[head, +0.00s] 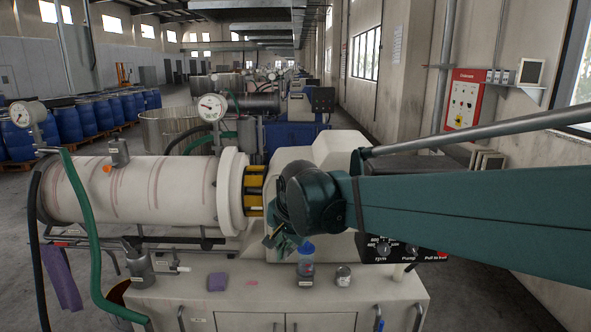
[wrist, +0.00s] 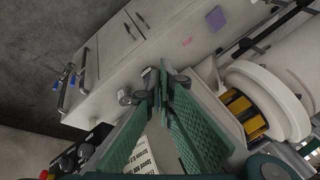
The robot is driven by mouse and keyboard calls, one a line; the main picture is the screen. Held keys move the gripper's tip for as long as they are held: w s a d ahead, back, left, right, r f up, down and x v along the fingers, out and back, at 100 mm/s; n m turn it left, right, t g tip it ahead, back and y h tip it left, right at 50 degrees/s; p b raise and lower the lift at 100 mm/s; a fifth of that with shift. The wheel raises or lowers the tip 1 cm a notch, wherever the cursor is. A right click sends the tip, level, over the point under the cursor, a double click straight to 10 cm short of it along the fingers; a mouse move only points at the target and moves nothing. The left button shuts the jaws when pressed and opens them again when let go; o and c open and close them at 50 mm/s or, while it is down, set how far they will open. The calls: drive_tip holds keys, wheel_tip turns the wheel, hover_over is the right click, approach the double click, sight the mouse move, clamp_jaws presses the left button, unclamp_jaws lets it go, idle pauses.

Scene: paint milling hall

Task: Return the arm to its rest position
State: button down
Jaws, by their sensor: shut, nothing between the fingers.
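My arm, teal, reaches in from the right of the head view and bends down at a dark wrist joint. My gripper (head: 284,244) hangs below that joint, in front of the mill's white housing and above the white cabinet top (head: 190,283). In the wrist view the green ribbed fingers of my gripper (wrist: 158,84) come together at their tips, with nothing held between them. Part of the gripper is hidden behind the wrist in the head view.
The white mill cylinder (head: 140,190) with its yellow-black collar lies left of the gripper. A red control box (head: 465,99) hangs on the right wall.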

drive_tip(key=s+d+n+t, duration=0.1)
drive_tip(key=s+d+n, duration=0.3)
drive_tip(key=s+d, duration=1)
drive_tip(key=s+d+f+n, duration=0.1)
drive_tip(key=s+d+f, duration=0.2)
drive_tip(key=s+d, duration=0.2)
drive_tip(key=s+d+f+n+t+h, duration=0.1)
drive_tip(key=s+d+f+n, duration=0.1)
drive_tip(key=s+d, duration=0.3)
drive_tip(key=shift+s+d+f+h, duration=0.35)
drive_tip(key=shift+s+f, duration=0.4)
drive_tip(key=shift+s, duration=0.5)
